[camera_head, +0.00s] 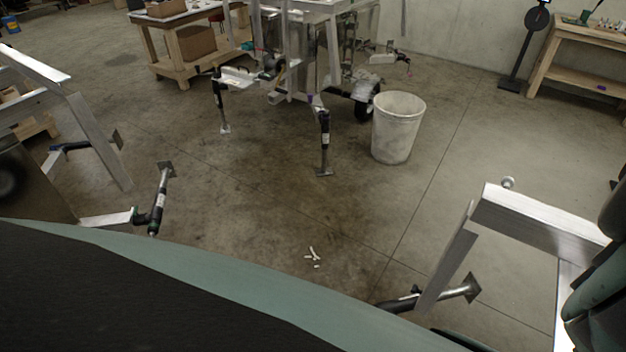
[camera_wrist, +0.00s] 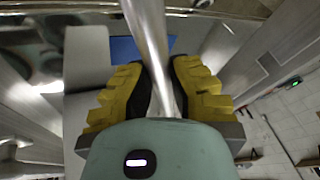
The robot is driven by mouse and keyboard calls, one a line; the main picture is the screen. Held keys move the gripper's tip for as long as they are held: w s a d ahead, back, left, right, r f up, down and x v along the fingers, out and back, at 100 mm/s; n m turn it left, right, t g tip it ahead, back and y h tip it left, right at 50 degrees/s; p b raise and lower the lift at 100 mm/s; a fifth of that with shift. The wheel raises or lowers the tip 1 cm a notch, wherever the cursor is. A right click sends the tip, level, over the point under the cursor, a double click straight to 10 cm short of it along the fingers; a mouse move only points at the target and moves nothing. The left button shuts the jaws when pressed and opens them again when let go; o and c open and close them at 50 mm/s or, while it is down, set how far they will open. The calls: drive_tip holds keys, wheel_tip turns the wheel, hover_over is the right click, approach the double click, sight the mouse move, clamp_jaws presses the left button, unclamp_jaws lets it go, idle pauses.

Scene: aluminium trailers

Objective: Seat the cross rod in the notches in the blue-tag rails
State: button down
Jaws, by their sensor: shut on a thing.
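In the wrist view, my gripper (camera_wrist: 160,88) has yellow ribbed fingers shut on a shiny round metal rod (camera_wrist: 148,32), the cross rod. The rod runs from between the fingers to the top edge. A blue patch (camera_wrist: 125,48), which may be a blue tag, lies behind the rod on a pale grey surface. Broad metal faces stand at the left and right (camera_wrist: 262,50); I cannot tell which are the rails. No notch can be made out, and the rod's ends are hidden or out of frame. My gripper is not visible in the head view.
In the head view, an aluminium frame (camera_head: 530,221) stands at right and another (camera_head: 98,140) at left, both with jack stands. A white bucket (camera_head: 397,128), a trailer and wooden benches (camera_head: 575,75) are farther back.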

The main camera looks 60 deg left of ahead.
drive_tip(key=shift+s+f+p, duration=0.1)
drive_tip(key=shift+f+p, duration=0.2)
drive_tip(key=shift+f, duration=0.15)
drive_tip(key=shift+f+b, duration=0.6)
drive_tip(key=shift+b, duration=0.2)
drive_tip(key=c, duration=1.1)
unclamp_jaws()
drive_tip(key=shift+r, duration=0.15)
drive_tip(key=shift+r+p, duration=0.55)
drive_tip(key=shift+p, duration=0.35)
drive_tip(key=shift+b+v, duration=0.45)
drive_tip(key=shift+v, duration=5.45)
